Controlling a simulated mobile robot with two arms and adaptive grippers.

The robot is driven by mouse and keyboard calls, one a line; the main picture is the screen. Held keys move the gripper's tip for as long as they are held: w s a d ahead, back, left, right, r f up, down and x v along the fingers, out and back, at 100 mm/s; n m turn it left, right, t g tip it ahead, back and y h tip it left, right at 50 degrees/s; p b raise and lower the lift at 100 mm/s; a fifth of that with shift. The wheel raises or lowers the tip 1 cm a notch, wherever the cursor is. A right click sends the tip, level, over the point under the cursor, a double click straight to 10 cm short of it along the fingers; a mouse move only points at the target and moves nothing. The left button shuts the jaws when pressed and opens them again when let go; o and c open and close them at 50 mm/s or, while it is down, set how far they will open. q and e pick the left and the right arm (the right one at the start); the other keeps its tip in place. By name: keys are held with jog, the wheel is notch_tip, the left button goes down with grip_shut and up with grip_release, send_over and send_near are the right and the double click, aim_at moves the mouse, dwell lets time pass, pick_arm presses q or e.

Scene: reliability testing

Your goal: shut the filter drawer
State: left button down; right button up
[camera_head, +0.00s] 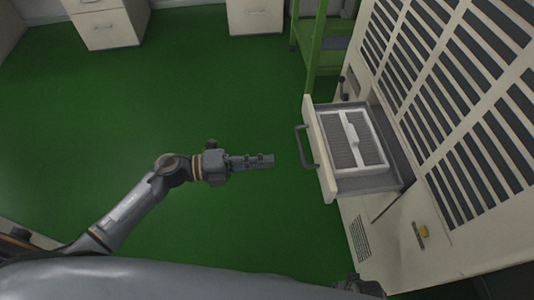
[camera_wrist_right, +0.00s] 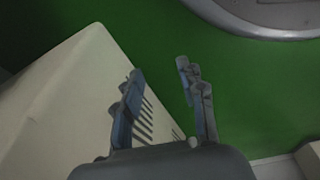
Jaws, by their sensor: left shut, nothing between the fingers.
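The filter drawer (camera_head: 319,150) is pulled out from the white cabinet in the head view. It has a pale front with a dark bar handle (camera_head: 304,148). A white-framed filter (camera_head: 353,140) lies inside it. My left gripper (camera_head: 268,161) is shut and empty, to the left of the drawer front and apart from the handle. My right gripper (camera_wrist_right: 160,92) is open and empty in the right wrist view. At the bottom of the head view only a small part of the right arm shows. The drawer is not visible in the right wrist view.
A green frame (camera_head: 309,50) stands behind the drawer. Drawer units (camera_head: 107,27) stand at the back. The green floor is clear between them and my left arm.

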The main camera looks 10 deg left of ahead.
pick_arm(q)
jog(key=x, duration=1.1)
jog(key=shift+w+d+f, duration=0.1)
jog(key=shift+w, duration=0.05)
pick_arm(e)
jog(key=shift+s+f, duration=0.25)
jog(key=shift+f, duration=0.15)
pick_arm(q)
jog(key=shift+w+d, duration=0.15)
jog(key=shift+d, duration=0.35)
send_near(371, 154)
jog(key=d+r, duration=0.1)
jog(key=w+d+r, duration=0.1)
jog(key=shift+d, duration=0.25)
jog(key=x, duration=0.5)
jog(key=shift+d+b, duration=0.35)
jog(key=shift+d, duration=0.05)
jog(key=shift+x, duration=0.8)
pick_arm(e)
jog(key=shift+w+a+r, duration=0.1)
jog(key=shift+w+r, duration=0.4)
jog(key=shift+r, duration=0.3)
jog(key=shift+w+r, duration=0.5)
jog(key=shift+r, duration=0.3)
pick_arm(q)
jog(key=shift+w+a, duration=0.1)
